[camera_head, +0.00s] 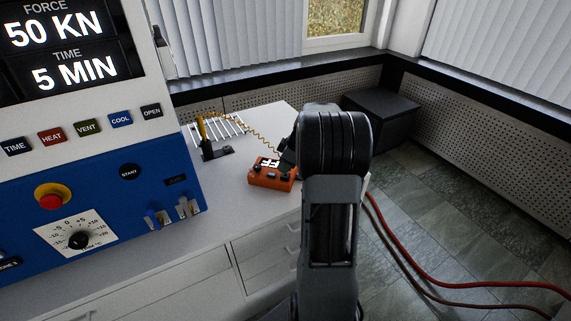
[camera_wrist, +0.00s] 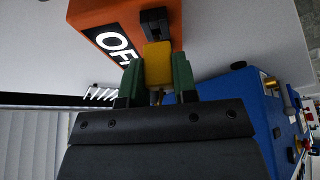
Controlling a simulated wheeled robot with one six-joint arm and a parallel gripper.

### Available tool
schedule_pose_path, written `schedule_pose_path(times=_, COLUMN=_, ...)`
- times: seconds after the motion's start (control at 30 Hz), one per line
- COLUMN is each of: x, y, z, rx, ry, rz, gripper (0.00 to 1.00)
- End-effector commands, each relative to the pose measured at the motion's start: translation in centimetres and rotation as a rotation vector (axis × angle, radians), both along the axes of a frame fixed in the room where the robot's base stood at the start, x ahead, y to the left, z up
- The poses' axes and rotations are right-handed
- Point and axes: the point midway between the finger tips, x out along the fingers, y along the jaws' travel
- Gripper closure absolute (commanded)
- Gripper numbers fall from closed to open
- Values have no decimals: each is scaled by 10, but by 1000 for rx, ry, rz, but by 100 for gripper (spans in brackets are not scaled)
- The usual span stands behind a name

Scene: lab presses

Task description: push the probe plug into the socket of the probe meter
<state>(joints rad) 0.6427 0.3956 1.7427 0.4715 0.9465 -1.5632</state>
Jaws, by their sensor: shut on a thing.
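The orange probe meter (camera_head: 262,180) sits on the white bench, with a black-and-white display on top. In the wrist view the meter (camera_wrist: 100,17) fills the upper middle, and part of its display reads "OF". Its black socket block (camera_wrist: 154,22) faces my gripper. My gripper (camera_wrist: 157,80) has green fingertips shut on the yellow probe plug (camera_wrist: 157,62). The plug lines up roughly with the socket block, and its front end overlaps the block's near edge in the picture. I cannot tell whether it is inside. In the head view my arm mostly hides the gripper and plug.
A yellow-handled probe (camera_head: 201,127) stands in a black holder, with a coiled yellow cable (camera_head: 252,128) running toward my gripper. A wire rack (camera_head: 228,124) lies behind. The blue-and-white press (camera_head: 110,190) stands at the left. Red hoses (camera_head: 420,280) lie on the floor at right.

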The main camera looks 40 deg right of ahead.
Motion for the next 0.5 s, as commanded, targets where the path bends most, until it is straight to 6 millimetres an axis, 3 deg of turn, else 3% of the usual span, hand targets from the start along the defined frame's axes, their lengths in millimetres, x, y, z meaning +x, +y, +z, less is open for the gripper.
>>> schedule_pose_path(times=0.43, x=0, y=0, z=-13, rx=0, ry=0, rz=0, gripper=96)
schedule_pose_path(times=0.47, x=0, y=0, z=-11, rx=0, ry=0, rz=0, gripper=70)
schedule_pose_path(times=0.5, x=0, y=0, z=-11, rx=0, ry=0, rz=0, gripper=66)
